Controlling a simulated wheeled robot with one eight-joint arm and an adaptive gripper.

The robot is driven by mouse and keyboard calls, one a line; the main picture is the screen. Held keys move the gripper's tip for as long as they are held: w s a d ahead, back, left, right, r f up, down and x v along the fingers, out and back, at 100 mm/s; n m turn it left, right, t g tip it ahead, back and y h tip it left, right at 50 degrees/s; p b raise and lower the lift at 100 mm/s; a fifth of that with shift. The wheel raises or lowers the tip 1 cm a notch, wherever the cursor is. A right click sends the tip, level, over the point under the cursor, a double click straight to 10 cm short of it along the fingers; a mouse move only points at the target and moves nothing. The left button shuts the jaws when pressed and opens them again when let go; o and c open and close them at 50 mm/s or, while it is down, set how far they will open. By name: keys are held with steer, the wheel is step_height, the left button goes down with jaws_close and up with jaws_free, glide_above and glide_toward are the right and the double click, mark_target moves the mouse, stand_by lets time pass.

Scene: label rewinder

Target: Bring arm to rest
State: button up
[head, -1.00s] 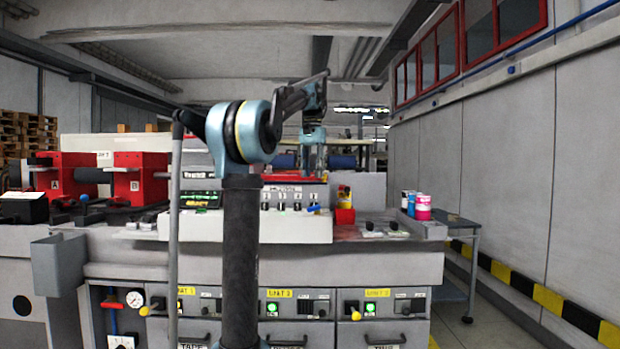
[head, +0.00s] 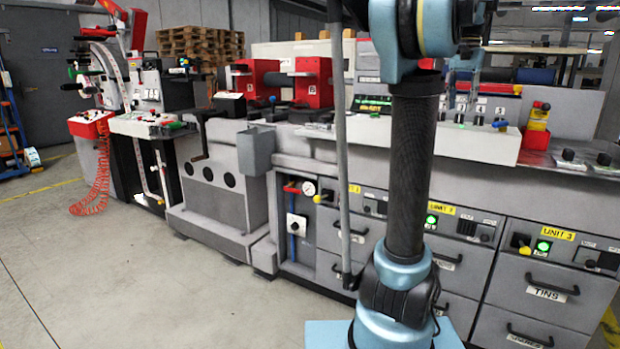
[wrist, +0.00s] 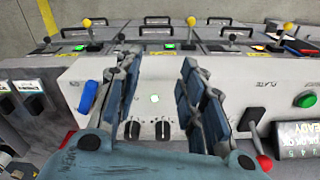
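My gripper (wrist: 158,80) is in the wrist view with its two blue-grey padded fingers spread apart. Nothing is between them. I cannot tell whether the fingers touch the panel. In the head view my arm stands upright in front of the machine, and its upper links run out of the top of the picture. The same white panel (head: 470,145) shows behind my arm.
A grey machine front with drawers (head: 538,293) is close behind my arm. A red-and-yellow tin stack (head: 537,125) stands on the counter at right. A crank handle (head: 203,135) and a grey bin (head: 256,150) stick out at left. The floor (head: 140,285) at left is clear.

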steer(key=s+a+f+n+t, duration=0.15)
steer(key=s+a+f, duration=0.25)
steer(key=a+f, duration=0.5)
steer(key=s+a+f+n+g, duration=0.1)
steer(key=s+a+f+n, duration=0.25)
steer(key=a+f, duration=0.45)
steer(key=s+a+f+n, duration=0.1)
steer(key=s+a+f, duration=0.2)
steer(key=f, duration=0.4)
steer(key=s+a+f+n+t, duration=0.1)
steer(key=s+a+f, duration=0.2)
steer(key=s+f, duration=0.3)
steer(key=s+a+f+n, duration=0.2)
steer(key=s+a+f, duration=0.1)
steer(key=f, duration=0.6)
steer(key=shift+s+a, duration=0.4)
steer(key=shift+s, duration=0.4)
steer(key=shift+f, duration=0.1)
